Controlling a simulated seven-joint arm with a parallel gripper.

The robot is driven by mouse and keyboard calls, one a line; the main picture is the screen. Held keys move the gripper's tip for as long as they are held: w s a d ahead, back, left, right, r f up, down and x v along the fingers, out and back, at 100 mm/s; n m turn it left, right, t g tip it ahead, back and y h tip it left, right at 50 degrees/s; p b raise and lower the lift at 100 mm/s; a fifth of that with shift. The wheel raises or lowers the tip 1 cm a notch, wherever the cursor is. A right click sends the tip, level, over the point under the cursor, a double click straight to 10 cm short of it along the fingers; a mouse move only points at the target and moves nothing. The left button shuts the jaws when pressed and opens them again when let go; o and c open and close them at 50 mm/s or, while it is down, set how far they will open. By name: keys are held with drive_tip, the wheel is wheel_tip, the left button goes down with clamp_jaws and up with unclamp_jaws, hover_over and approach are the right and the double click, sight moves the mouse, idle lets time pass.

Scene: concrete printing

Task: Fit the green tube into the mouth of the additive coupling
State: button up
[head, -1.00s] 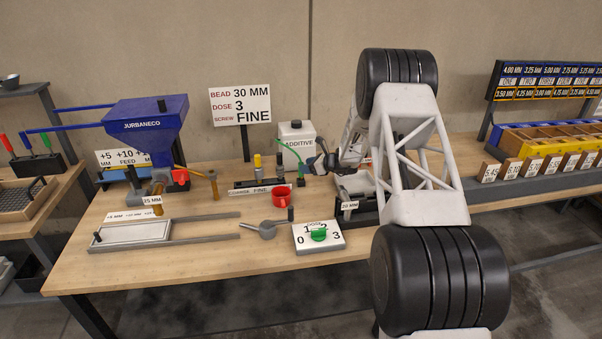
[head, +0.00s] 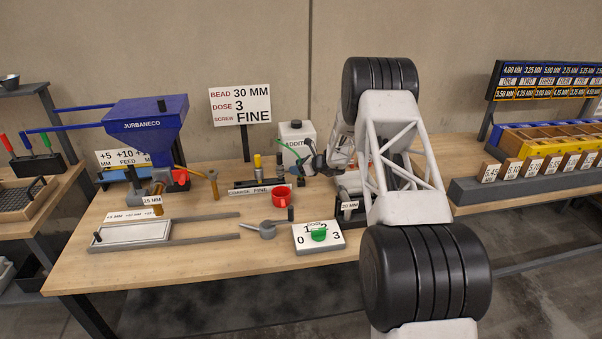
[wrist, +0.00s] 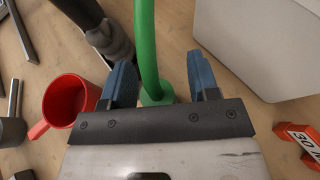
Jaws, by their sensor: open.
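The green tube (head: 290,148) arcs from the white additive bottle (head: 296,127) toward my gripper. In the wrist view the green tube (wrist: 147,45) runs between the two blue fingers of my gripper (wrist: 162,80), with a green collar-like piece at its lower end. The fingers are open, with a gap on each side of the tube. In the head view my gripper (head: 312,163) is just right of the tube, in front of the bottle. A small dark block (head: 301,181) below it may be the additive coupling; its mouth cannot be made out.
A red cup (head: 281,196) stands close by; it also shows at the left of the wrist view (wrist: 70,101). A dark upright cylinder (wrist: 92,18) is near the left finger. A dial plate (head: 318,238) and a scoop (head: 266,229) lie nearer the front edge.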

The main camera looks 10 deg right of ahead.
idle(0.3)
clamp_jaws()
drive_tip(key=shift+r, duration=0.15)
drive_tip(key=shift+r, duration=0.8)
drive_tip(key=shift+s+r, duration=0.2)
drive_tip(key=shift+r, duration=0.7)
drive_tip(key=s+r, duration=0.1)
drive_tip(key=s, duration=1.4)
drive_tip(key=shift+s+r, duration=0.15)
drive_tip(key=shift+s, duration=0.15)
